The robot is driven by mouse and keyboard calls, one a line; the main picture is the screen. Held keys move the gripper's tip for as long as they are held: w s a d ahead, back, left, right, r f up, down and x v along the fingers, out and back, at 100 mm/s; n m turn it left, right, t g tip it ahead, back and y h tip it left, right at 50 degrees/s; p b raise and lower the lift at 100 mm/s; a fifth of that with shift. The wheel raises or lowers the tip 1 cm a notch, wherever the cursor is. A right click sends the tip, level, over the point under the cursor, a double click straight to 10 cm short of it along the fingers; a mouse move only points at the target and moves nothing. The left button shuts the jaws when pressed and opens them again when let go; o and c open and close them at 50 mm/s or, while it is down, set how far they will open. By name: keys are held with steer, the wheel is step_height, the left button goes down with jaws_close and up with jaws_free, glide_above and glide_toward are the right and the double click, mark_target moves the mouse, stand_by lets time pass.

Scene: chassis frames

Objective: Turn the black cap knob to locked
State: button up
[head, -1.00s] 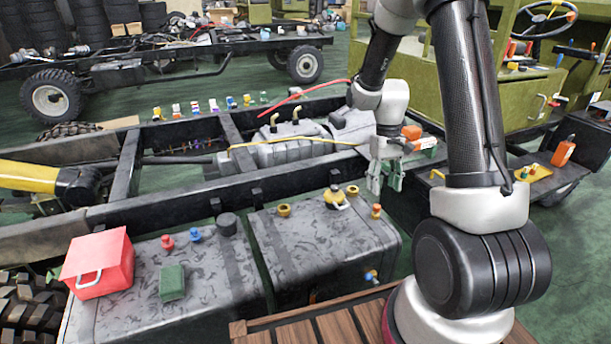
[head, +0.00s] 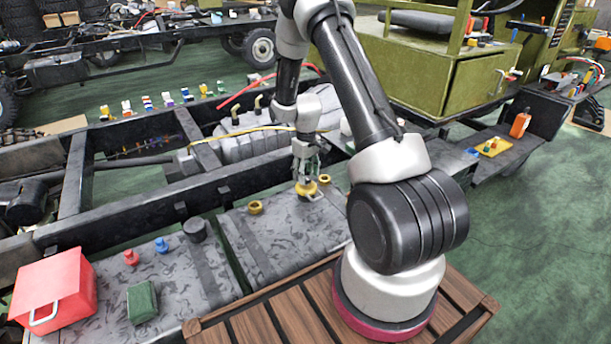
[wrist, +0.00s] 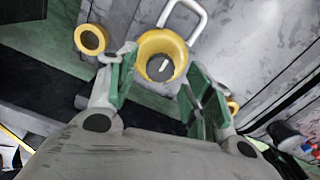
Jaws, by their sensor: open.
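A dark round knob (wrist: 160,67) with a white pointer mark sits inside a yellow collar (wrist: 149,44) in the wrist view. A pale loop handle is beside the collar. In the head view the yellow collar (head: 306,188) is on top of the right grey tank (head: 277,238), where my gripper mostly hides the knob. My gripper (head: 306,176) points down, just above the collar. In the wrist view my gripper (wrist: 160,92) is open, with green-padded fingers on either side and the knob apart from them, slightly beyond the tips. A black cylindrical cap (head: 195,229) stands on the left tank.
Yellow rings (head: 255,207) (head: 324,179) flank the collar on the tank. A red box (head: 55,290), a green block (head: 142,302) and red and blue knobs (head: 131,257) (head: 162,245) are on the left tank. The chassis rail (head: 130,228) runs behind the tanks.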

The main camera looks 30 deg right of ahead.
steer(key=shift+f, duration=0.65)
steer(key=shift+c, duration=0.2)
steer(key=c, duration=1)
